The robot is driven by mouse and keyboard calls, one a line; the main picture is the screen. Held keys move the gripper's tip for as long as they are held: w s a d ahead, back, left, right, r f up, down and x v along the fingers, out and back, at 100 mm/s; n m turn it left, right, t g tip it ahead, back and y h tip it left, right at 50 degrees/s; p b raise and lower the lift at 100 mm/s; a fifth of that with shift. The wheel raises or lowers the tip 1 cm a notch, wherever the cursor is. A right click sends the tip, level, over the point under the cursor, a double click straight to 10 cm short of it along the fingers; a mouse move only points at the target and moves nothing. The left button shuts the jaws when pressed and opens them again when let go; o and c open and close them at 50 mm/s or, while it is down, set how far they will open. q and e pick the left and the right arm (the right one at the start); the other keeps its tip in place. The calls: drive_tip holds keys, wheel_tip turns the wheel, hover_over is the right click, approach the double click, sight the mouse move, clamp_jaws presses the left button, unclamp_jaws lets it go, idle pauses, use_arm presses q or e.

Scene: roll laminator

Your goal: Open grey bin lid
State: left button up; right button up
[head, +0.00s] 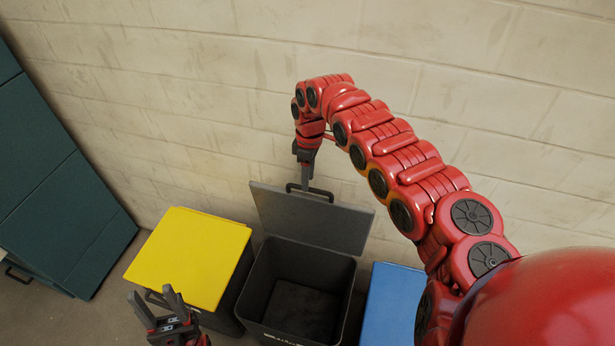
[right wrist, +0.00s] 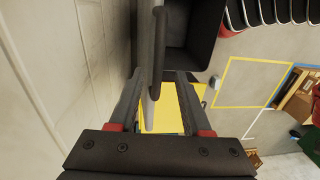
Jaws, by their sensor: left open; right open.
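The grey bin (head: 257,300) stands between two other bins, with its dark inside showing. Its grey lid (head: 325,221) is raised, leaning up towards the wall at the back. My right gripper (head: 305,180) is at the lid's dark handle (head: 318,192) on the raised edge. In the right wrist view the handle bar (right wrist: 159,45) lies between the open fingers (right wrist: 158,78); I cannot tell whether they touch it. My left gripper (head: 158,304) is open and empty at the lower left, in front of the yellow-lidded bin.
The yellow bin lid (head: 190,258) is shut at the left, and a blue bin lid (head: 391,305) is shut at the right. A block wall (head: 200,110) stands close behind the bins. A dark green cabinet (head: 60,200) is at the far left.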

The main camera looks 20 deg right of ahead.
drive_tip(key=shift+w+f, duration=0.1)
drive_tip(key=shift+f, duration=1.25)
clamp_jaws()
idle(0.4)
